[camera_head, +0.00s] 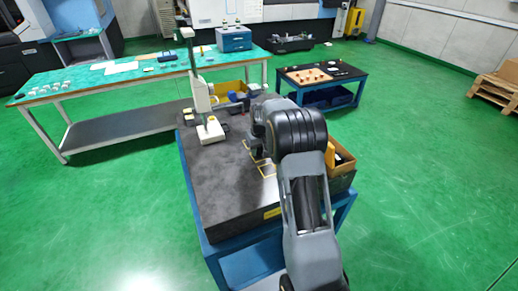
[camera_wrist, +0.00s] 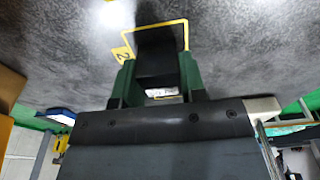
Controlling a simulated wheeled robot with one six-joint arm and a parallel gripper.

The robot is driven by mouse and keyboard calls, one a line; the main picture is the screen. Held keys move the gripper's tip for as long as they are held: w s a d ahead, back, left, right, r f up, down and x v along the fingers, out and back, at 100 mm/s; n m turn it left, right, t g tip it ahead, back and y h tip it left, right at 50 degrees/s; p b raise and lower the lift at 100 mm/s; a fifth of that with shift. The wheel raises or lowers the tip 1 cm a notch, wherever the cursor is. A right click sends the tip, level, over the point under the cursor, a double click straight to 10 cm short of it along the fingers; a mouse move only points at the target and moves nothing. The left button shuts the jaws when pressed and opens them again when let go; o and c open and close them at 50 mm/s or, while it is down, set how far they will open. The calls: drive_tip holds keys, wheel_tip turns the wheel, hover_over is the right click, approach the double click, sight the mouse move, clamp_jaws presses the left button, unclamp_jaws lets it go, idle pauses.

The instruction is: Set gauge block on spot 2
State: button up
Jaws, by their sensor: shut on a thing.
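The granite surface plate (camera_head: 215,190) is a dark slab on a blue stand, with yellow square outlines on its top. In the wrist view, spot 2 (camera_wrist: 187,36) is a yellow outline with a "2" beside its left edge. My gripper (camera_wrist: 158,72) has green fingers shut on the gauge block (camera_wrist: 157,68), which looks like a dark block. The block lies over the outlined area; whether it touches the plate cannot be told. In the head view my gripper (camera_head: 258,153) is low over the outlines, and my arm hides the block.
A white height gauge (camera_head: 205,110) stands at the plate's back left. A yellow bin (camera_head: 230,88) is behind it. An open box (camera_head: 342,165) is right of the plate. The plate's front left is clear. A green-topped bench (camera_head: 130,75) stands behind.

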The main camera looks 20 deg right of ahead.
sight(260, 150)
drive_tip(key=shift+f, duration=0.1)
drive_tip(key=shift+f, duration=0.15)
drive_tip(key=o, duration=1.2)
wheel_tip(260, 150, up, 12)
drive_tip(key=s+b, duration=0.1)
drive_tip(key=s+a+r+t, duration=0.1)
drive_tip(key=s+a+r, duration=0.25)
drive_tip(key=s, duration=0.25)
drive_tip(key=s+a+r, duration=0.2)
drive_tip(key=s+a, duration=0.2)
drive_tip(key=s, duration=0.2)
drive_tip(key=s+a+f, duration=0.1)
drive_tip(key=s, duration=0.4)
drive_tip(key=s+a+f+t, duration=0.1)
drive_tip(key=s+a+f, duration=0.1)
drive_tip(key=s, duration=0.3)
drive_tip(key=s+a+f+t, duration=0.1)
drive_tip(key=s, duration=0.4)
drive_tip(key=shift+s+a+f, duration=0.2)
drive_tip(key=shift+s, duration=0.05)
